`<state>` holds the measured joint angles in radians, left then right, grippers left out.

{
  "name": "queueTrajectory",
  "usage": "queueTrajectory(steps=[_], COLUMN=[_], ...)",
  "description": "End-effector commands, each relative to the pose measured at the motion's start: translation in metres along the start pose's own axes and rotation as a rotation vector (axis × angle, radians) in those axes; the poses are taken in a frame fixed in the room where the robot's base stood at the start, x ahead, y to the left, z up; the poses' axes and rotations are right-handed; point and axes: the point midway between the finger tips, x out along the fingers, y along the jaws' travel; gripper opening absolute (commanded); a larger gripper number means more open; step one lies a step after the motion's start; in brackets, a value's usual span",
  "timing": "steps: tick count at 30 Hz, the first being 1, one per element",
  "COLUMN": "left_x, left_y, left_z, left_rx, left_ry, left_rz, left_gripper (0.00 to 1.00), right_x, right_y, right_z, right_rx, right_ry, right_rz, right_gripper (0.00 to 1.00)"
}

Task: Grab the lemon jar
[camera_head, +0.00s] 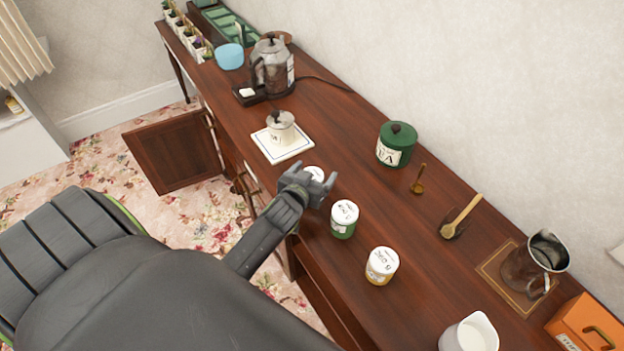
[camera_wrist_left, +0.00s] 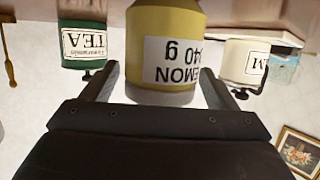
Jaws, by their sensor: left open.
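The lemon jar (camera_wrist_left: 165,35) is yellow with a white label reading LEMON, and it fills the middle of the left wrist view, which appears upside down. In the head view only its white lid (camera_head: 314,172) shows, and my left gripper hides the rest. My left gripper (camera_head: 318,184) is open, with one finger on each side of the jar in the left wrist view (camera_wrist_left: 160,88). I cannot tell whether the fingers touch it. My right gripper is not in view.
A green-labelled jar (camera_head: 344,220) and an orange-yellow jar (camera_head: 381,266) stand close by on the wooden sideboard (camera_head: 345,120). A cream jar (camera_head: 280,127) on a white tile (camera_head: 266,148) and a green tea tin (camera_head: 396,146) stand farther back. A cabinet door (camera_head: 175,155) hangs open.

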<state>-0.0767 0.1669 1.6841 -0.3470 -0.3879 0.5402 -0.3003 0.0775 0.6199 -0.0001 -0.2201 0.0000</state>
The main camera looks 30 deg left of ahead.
Motion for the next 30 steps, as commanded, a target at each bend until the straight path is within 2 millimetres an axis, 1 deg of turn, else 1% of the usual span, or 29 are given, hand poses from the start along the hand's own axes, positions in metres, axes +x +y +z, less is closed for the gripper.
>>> queueTrajectory(steps=[4, 11, 14, 24, 25, 30], left_x=[0.0076, 0.0082, 0.0081, 0.0079, 0.008, 0.008], left_y=[0.0, -0.0001, -0.0001, -0.0001, 0.0002, 0.0002], left_z=[0.0001, 0.0006, 0.0006, 0.0006, -0.0007, -0.0007], left_rx=[0.0, 0.0, 0.0, 0.0, 0.0, 0.0], left_ry=[-0.001, -0.001, -0.001, -0.001, 0.002, 0.002], left_rz=[0.0, 0.0, 0.0, 0.0, 0.001, 0.001], left_gripper=[0.81, 0.81, 0.69, 0.24, 0.22, 0.22], right_x=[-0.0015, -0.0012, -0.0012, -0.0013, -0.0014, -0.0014], right_y=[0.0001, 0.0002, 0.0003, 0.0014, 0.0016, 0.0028], right_z=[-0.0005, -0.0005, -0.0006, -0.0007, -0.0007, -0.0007], right_rx=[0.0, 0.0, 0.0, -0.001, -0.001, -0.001], right_ry=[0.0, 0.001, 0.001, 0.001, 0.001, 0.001], right_rz=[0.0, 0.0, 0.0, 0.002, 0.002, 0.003], right_gripper=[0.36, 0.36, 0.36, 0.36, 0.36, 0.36])
